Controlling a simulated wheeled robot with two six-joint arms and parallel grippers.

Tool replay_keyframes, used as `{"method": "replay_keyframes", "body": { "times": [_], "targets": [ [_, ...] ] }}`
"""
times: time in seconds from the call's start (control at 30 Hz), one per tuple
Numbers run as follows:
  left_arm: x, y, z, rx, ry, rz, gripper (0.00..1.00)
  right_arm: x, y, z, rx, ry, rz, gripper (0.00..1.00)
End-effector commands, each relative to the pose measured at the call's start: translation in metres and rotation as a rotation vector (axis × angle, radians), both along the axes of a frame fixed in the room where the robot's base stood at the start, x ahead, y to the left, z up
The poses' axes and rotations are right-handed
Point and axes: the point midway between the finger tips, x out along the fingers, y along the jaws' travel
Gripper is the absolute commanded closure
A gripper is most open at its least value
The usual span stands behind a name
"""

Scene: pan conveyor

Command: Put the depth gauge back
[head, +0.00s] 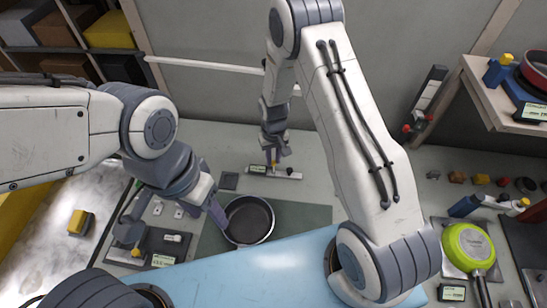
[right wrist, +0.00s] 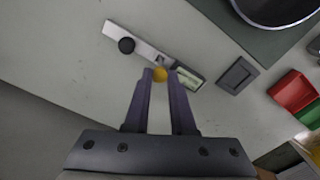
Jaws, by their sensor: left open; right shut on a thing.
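The depth gauge (right wrist: 160,74) shows as a yellow round end between the fingertips of my right gripper (right wrist: 162,71). In the head view the yellow part (head: 274,154) is just below that gripper (head: 275,150). My right gripper is shut on it. It is over or on a light grey bar-shaped holder (right wrist: 138,42), which has a black knob and a small display; I cannot tell whether the gauge touches the bar. The fingers hide most of the gauge. My left gripper (head: 216,212) is open, beside the left rim of a dark pan (head: 249,219).
The pan stands on a dark green mat (head: 304,216) behind the blue surface (head: 280,268). A small dark square pad (head: 229,181) lies left of the holder. A green pan (head: 468,247) is at right. A shelf (head: 490,95) juts out at upper right. Red and green bins (right wrist: 293,91) show in the wrist view.

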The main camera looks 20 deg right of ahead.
Motion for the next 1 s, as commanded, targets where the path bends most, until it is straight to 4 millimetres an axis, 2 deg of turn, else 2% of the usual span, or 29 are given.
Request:
{"method": "replay_keyframes", "body": {
  "times": [0.07,0.1,0.13,0.17,0.47,0.57,0.63,0.77,1.0],
  "targets": [
    [0.0,0.0,-0.004,0.0,0.0,0.0,0.45,0.0,0.0,-0.004,0.0,0.0,0.0,1.0],
    [0.0,0.0,-0.002,0.0,0.0,0.0,0.45,0.0,0.0,-0.003,0.0,0.0,0.0,0.65],
    [0.0,0.0,-0.002,0.0,0.0,0.0,0.45,0.0,0.0,-0.002,0.0,0.0,0.0,0.54],
    [0.0,0.0,-0.002,0.0,0.0,0.0,0.45,0.0,0.0,-0.002,0.0,0.001,0.0,0.47],
    [0.0,0.0,-0.001,0.0,0.0,0.0,0.45,0.0,0.0,-0.001,0.0,0.001,0.0,0.47],
    [0.0,0.0,0.002,0.0,0.0,0.0,0.45,0.0,0.0,0.004,0.0,-0.001,0.0,0.47],
    [0.0,0.0,-0.004,0.0,0.0,0.0,0.45,0.001,0.0,0.009,0.0,-0.002,0.0,0.47],
    [0.0,0.0,-0.012,0.0,0.0,0.001,0.45,0.002,0.0,0.03,0.0,-0.006,0.0,0.47],
    [0.0,0.0,-0.026,0.0,0.0,0.0,0.45,0.001,0.0,0.081,0.0,-0.006,0.0,0.47]
  ]
}}
